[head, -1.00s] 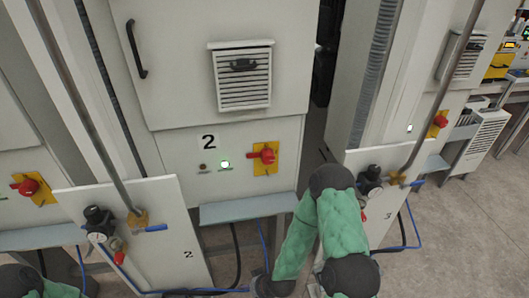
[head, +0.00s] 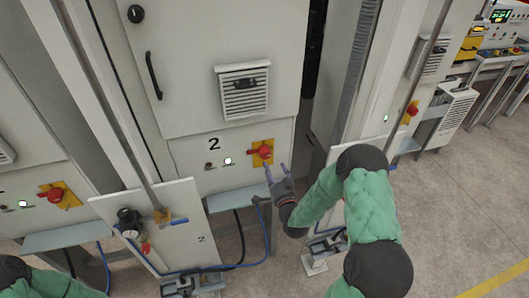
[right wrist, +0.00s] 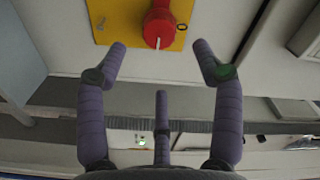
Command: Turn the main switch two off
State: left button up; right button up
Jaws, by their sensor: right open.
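Main switch two is a red rotary knob (head: 265,152) on a yellow plate (head: 256,161), on the cabinet panel marked 2. My right gripper (head: 277,170) is just below the knob in the head view, open and empty. In the right wrist view the red knob (right wrist: 158,25) is beyond the spread fingers (right wrist: 160,62), at the top, with a white mark at its lower end. The fingers appear apart from the knob. Of my left arm only a sleeve shows at the lower left; its gripper is out of view.
A lit white-green indicator (head: 228,161) is left of the switch. A grey shelf (head: 235,198) sticks out below the panel. Another red switch (head: 55,194) is on the left cabinet. A white panel with a regulator (head: 129,220) stands in front. Open floor lies at the right.

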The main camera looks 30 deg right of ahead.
aim_at(266, 156)
jog(key=p+x, duration=0.1)
jog(key=x, duration=0.8)
jog(key=shift+w, duration=0.3)
jog(key=c, duration=1.1)
